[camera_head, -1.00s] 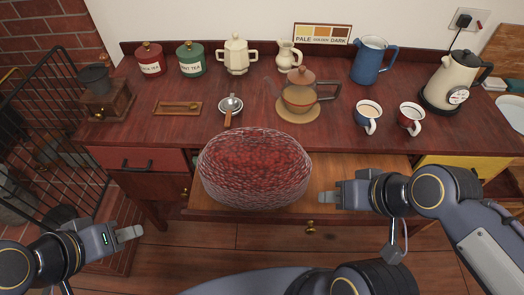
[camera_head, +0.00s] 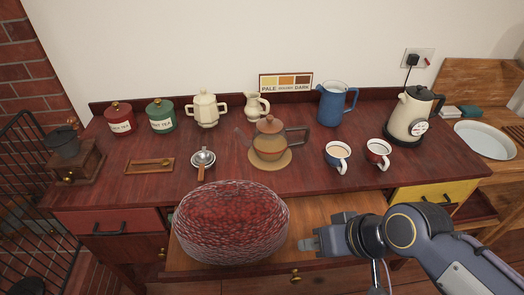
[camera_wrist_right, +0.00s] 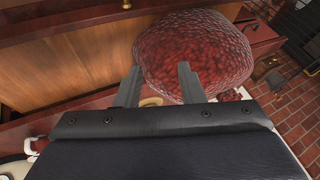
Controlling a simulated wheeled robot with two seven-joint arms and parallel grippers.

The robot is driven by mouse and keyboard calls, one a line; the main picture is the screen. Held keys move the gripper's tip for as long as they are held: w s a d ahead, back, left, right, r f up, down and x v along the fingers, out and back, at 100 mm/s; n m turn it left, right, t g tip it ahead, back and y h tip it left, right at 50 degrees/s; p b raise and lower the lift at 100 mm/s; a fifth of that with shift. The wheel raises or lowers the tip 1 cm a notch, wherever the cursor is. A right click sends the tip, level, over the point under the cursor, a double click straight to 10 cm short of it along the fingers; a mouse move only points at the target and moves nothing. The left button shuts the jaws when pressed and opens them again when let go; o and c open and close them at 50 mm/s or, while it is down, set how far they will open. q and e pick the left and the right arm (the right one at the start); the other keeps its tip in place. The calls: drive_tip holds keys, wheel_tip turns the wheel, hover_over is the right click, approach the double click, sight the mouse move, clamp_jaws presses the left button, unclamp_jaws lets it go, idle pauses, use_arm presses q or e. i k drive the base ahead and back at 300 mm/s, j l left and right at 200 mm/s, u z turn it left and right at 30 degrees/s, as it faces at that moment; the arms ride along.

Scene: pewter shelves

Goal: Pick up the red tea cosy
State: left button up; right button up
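The red tea cosy (camera_head: 232,222) is a large rounded knitted shape, dark red on top and paler at the sides. It sits at the left part of the open wooden drawer (camera_head: 345,208), below the counter's front edge. My right gripper (camera_head: 308,244) is just right of the cosy in the head view, pointing left at it. In the right wrist view the cosy (camera_wrist_right: 200,45) lies beyond the fingertips (camera_wrist_right: 160,78). The two fingers stand apart with nothing held between them; whether one touches the cosy I cannot tell. My left gripper is out of view.
The counter (camera_head: 300,178) above holds a teapot (camera_head: 270,145), two cups (camera_head: 338,155), a strainer (camera_head: 203,160), a blue jug (camera_head: 335,105) and a kettle (camera_head: 410,118). A yellow drawer front (camera_head: 432,192) is on the right, a red one (camera_head: 108,222) on the left.

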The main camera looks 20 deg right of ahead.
sight(235, 222)
drive_tip(key=i+j+z, duration=0.15)
drive_tip(key=j+z, duration=0.95)
drive_tip(key=j, duration=0.25)
